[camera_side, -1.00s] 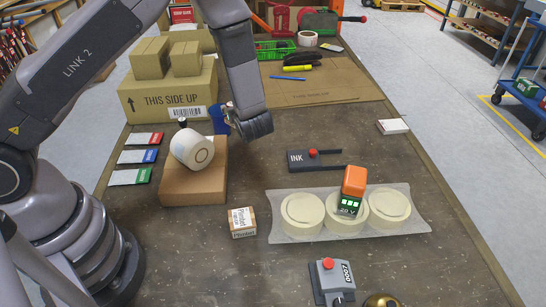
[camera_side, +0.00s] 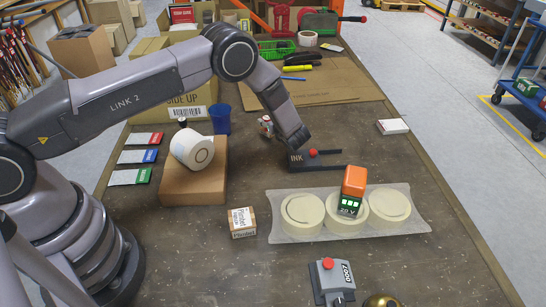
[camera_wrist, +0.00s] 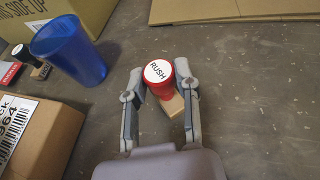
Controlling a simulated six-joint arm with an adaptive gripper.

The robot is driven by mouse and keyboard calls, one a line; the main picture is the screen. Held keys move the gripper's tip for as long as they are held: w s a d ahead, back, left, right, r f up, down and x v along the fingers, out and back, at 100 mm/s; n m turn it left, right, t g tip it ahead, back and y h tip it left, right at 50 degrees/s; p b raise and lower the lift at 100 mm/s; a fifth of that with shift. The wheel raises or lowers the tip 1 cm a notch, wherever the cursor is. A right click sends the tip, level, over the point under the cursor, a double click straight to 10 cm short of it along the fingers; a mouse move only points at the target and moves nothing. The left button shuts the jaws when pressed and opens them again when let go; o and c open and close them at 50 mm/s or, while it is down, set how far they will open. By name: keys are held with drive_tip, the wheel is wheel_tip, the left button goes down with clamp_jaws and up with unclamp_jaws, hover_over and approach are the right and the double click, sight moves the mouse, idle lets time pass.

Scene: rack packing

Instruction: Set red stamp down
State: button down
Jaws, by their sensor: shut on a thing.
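The red stamp (camera_wrist: 160,82), with a round white top reading RUSH and a wooden base, is between the two fingers of my gripper (camera_wrist: 160,88) in the wrist view. The fingers are shut on its red handle. In the side view the stamp shows small (camera_side: 265,124), left of my last arm link, which hides most of the gripper. Bare dark table lies around it. I cannot tell whether its base touches the table.
A blue cup (camera_side: 221,119) stands left of the stamp, by a cardboard box (camera_side: 180,192) with a white roll (camera_side: 190,150). An ink pad (camera_side: 312,160) lies right of it. Flat cardboard (camera_side: 330,85) lies behind. Red, blue and green-ended cards lie at left.

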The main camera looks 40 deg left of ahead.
drive_tip(key=shift+f, duration=0.6)
drive_tip(key=c, duration=0.8)
unclamp_jaws()
drive_tip(key=shift+f, duration=0.15)
